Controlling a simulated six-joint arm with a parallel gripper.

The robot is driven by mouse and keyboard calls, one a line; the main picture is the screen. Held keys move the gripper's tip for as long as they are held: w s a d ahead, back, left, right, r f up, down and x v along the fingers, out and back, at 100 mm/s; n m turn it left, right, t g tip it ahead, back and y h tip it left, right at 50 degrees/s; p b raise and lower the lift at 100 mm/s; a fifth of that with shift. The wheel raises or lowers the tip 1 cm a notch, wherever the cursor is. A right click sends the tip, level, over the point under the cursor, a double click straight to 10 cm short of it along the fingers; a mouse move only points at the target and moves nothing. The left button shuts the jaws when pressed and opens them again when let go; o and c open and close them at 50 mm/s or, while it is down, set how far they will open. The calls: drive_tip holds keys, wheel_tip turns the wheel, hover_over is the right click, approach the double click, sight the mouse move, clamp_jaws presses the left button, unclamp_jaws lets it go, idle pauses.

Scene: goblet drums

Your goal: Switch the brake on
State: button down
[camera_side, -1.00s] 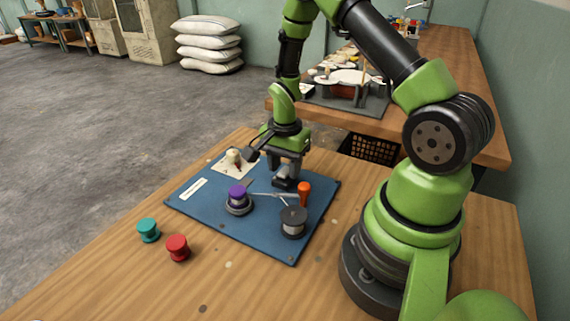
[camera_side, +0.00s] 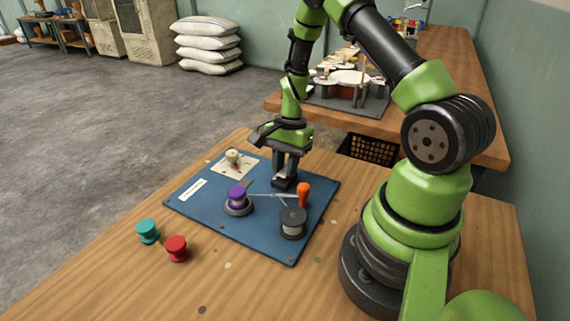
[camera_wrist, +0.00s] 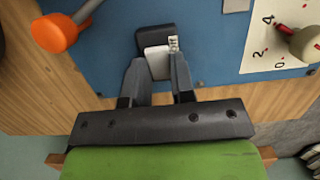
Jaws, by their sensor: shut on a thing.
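A small black switch box with a pale grey-white part (camera_wrist: 157,60) sits on the blue board (camera_wrist: 105,50) in the wrist view; I take it to be the brake switch. Small white markings show beside the pale part. My gripper (camera_wrist: 156,68) is shut on the pale part, one finger on each side. In the side view my gripper (camera_side: 285,174) points down at the board's far right part, and the black box (camera_side: 284,185) shows just below its fingertips. The fingers hide part of the switch, and I cannot tell its setting.
An orange-handled lever (camera_side: 303,192) stands close right of my gripper. A cream knob (camera_side: 233,156) sits on a numbered card. Teal (camera_side: 147,231) and red (camera_side: 176,247) spools stand off the board.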

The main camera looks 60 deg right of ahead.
drive_tip(key=shift+d, duration=0.1)
drive_tip(key=c, duration=1)
unclamp_jaws()
drive_tip(key=shift+o, duration=0.2)
drive_tip(key=v, duration=1)
